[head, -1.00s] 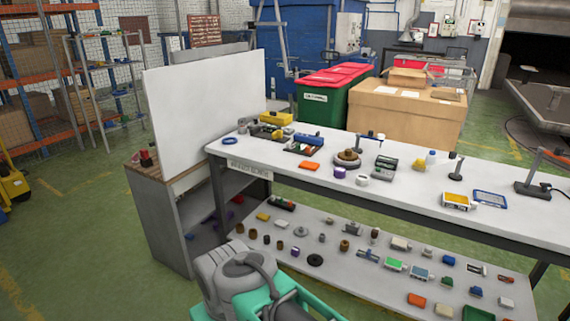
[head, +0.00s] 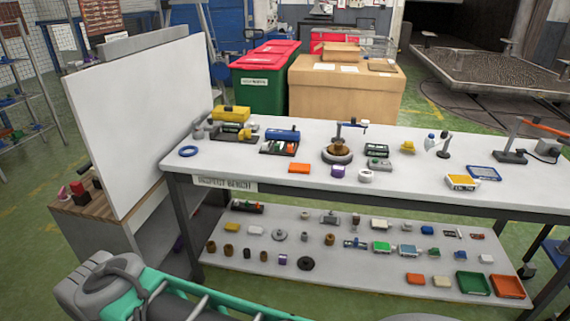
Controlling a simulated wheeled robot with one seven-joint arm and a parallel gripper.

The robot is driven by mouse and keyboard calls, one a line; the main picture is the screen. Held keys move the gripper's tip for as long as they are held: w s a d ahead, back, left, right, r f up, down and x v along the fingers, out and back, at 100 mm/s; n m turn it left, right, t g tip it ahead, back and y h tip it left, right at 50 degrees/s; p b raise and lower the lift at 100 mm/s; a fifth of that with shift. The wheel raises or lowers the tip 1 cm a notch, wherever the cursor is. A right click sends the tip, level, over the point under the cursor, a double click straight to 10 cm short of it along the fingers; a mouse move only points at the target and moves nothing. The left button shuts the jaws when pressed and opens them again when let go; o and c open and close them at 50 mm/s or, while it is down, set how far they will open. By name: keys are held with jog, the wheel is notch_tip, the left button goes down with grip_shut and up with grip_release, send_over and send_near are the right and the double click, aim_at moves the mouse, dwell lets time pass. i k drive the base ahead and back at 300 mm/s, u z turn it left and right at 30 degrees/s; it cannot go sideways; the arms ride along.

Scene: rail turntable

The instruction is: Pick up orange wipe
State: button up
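A small flat orange piece (head: 299,167) lies near the front edge of the inspect bench top (head: 235,165), left of a purple-and-white roll. My gripper is not in view; only grey and teal parts of my arm show at the bottom left, in front of the bench.
Many small parts crowd the shelf. A white panel (head: 140,120) stands at the left; a cardboard box (head: 345,92) stands behind.

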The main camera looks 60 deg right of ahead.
aim_at(294, 167)
jog(key=z, duration=0.45)
jog(key=i, duration=0.9)
jog(key=z, duration=1.05)
jog(key=i, duration=0.6)
jog(key=z, duration=0.45)
